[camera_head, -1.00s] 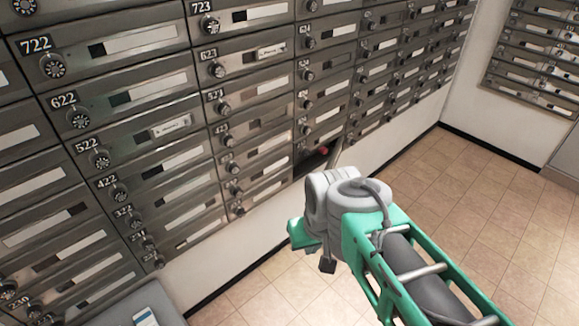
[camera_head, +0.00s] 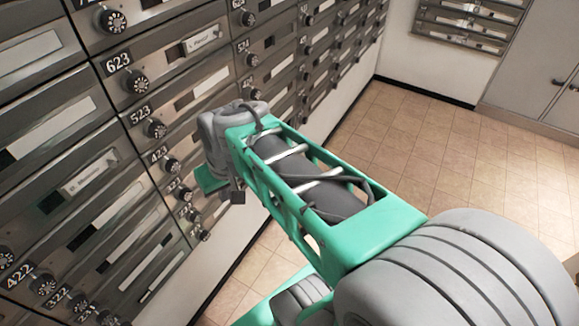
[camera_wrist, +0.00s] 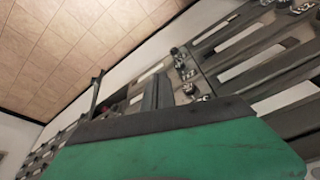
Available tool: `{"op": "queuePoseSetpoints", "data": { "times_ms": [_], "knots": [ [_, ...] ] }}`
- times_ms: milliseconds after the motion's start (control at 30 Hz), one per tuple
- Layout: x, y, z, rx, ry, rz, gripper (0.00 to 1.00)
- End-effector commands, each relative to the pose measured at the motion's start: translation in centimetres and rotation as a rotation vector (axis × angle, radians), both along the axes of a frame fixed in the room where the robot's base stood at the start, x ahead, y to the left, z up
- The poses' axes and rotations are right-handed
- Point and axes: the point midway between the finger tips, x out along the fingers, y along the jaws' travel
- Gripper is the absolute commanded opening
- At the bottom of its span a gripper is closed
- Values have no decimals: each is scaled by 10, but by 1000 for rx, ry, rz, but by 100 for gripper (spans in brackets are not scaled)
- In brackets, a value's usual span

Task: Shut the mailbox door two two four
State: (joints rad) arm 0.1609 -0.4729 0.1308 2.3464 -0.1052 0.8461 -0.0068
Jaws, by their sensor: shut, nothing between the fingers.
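An open mailbox door (camera_wrist: 96,90) sticks out from the lower edge of the mailbox wall in the wrist view, seen nearly edge-on. A small red item (camera_wrist: 107,100) shows in the dark opening beside it. The number on this door cannot be read. My gripper (camera_wrist: 158,92) shows as dark fingers past the green housing; it is shut and empty, close to the mailbox fronts and apart from the open door. In the head view my wrist is low by the wall, and my arm hides the open compartment.
Rows of grey mailboxes with round dials (camera_head: 137,83) fill the wall at left. Below them is a bare white wall. The tiled floor (camera_head: 450,150) to the right is clear. More mailboxes and a grey cabinet (camera_head: 540,75) stand at the back right.

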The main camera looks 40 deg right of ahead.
Motion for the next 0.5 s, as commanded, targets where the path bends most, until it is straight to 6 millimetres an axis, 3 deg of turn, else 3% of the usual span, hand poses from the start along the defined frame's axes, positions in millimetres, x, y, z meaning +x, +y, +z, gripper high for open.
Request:
{"op": "queuePoseSetpoints", "data": {
  "times_ms": [33,100,167,200,333,400,500],
  "knots": [
    [23,-31,-29,29,3,-63,0],
    [56,-83,-58,82,-23,-146,0],
    [77,-138,-88,134,-59,-224,0],
    [85,-177,-109,169,-88,-276,0],
    [80,-289,-171,262,-196,-428,0],
    [68,-330,-194,295,-249,-485,0],
    [55,-362,-211,318,-295,-532,0]
  ]
}}
